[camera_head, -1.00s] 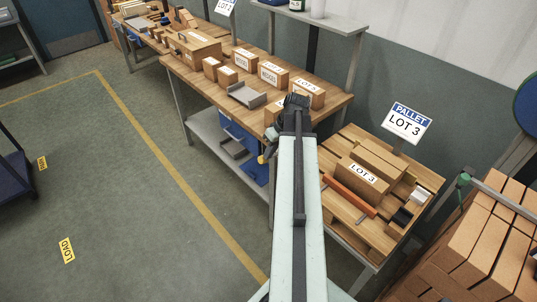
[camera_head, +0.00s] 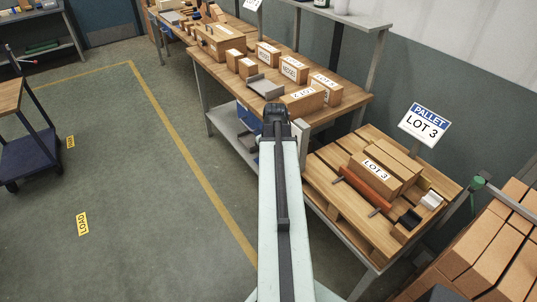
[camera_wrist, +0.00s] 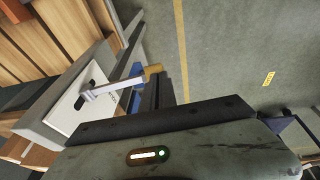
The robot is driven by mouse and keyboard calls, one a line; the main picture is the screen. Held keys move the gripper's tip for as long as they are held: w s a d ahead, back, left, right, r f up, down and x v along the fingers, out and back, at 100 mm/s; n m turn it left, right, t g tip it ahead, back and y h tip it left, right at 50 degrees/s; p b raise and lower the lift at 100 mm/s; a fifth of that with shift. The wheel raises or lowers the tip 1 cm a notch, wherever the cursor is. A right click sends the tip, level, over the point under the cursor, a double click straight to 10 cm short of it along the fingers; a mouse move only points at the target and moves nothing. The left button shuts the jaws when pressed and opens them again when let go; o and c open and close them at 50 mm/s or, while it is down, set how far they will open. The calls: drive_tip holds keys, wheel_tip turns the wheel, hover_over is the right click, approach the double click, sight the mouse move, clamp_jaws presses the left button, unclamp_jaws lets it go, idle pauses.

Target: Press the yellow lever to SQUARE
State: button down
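The yellow lever end (camera_wrist: 153,70) shows in the wrist view, at the tip of a pale metal bar (camera_wrist: 105,89). The bar pivots on a grey box with a white face (camera_wrist: 66,107). Lettering on that face is too small to read, so I cannot tell the lever's setting. In the head view my arm hides the lever. My gripper (camera_head: 275,112) is a dark shape at the far end of my arm, before the workbench. In the wrist view dark gripper parts (camera_wrist: 155,96) lie close to the yellow end; contact and finger opening cannot be made out.
A wooden workbench (camera_head: 224,73) with several cartons and a grey tray (camera_head: 265,87) stands beyond my gripper. A pallet stand (camera_head: 335,195) with LOT 3 boxes is at right. A cart (camera_head: 28,155) is at far left.

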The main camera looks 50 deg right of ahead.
drive_tip(key=shift+f+b, duration=1.4)
drive_tip(key=shift+f, duration=0.3)
drive_tip(key=shift+s+f, duration=0.1)
drive_tip(key=shift+f, duration=0.05)
drive_tip(key=shift+s+a+b, duration=0.1)
drive_tip(key=shift+b, duration=0.25)
